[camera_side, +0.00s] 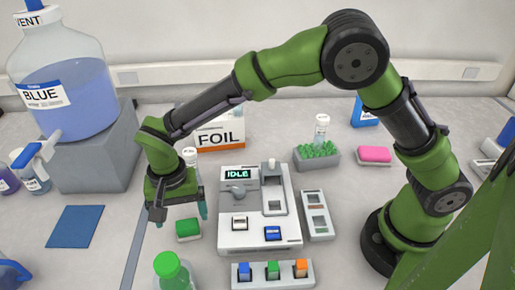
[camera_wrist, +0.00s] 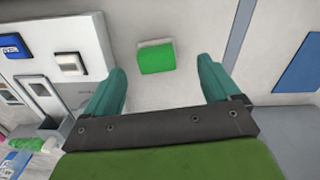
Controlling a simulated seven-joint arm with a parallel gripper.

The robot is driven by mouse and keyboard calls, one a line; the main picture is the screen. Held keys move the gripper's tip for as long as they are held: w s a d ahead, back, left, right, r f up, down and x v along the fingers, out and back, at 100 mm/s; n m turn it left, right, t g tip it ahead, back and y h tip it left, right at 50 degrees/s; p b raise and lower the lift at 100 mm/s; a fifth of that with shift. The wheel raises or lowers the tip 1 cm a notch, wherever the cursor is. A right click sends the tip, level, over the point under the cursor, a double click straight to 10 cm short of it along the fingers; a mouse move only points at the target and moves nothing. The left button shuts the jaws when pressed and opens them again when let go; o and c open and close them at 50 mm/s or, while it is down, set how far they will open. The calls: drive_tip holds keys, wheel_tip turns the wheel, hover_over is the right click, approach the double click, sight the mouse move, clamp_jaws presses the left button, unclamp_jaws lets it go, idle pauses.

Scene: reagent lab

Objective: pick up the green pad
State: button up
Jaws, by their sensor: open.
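The green pad (camera_side: 188,228) is a small block with a green top and a whitish side. It lies on the bench just left of the grey machine in the side view. In the wrist view the green pad (camera_wrist: 156,58) lies ahead of my fingers, between their lines and nearer the left one. My gripper (camera_side: 180,215) hangs pointing down over the bench by the pad. In the wrist view my gripper (camera_wrist: 166,82) has its two teal fingers wide apart with nothing between them. The pad is apart from both fingers.
The grey machine (camera_side: 258,235) with an "IDLE" display stands right of the pad. A green-capped bottle (camera_side: 172,270) stands in front. A rack of coloured blocks (camera_side: 272,284) is front right. A blue mat (camera_side: 75,226) lies left on open bench. A pink pad (camera_side: 375,154) lies farther right.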

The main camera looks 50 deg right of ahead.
sight(186, 223)
drive_tip(key=f, duration=0.5)
drive_tip(key=shift+d, duration=0.3)
drive_tip(key=shift+c, duration=0.4)
drive_tip(key=c, duration=1.1)
drive_tip(key=shift+o, duration=0.2)
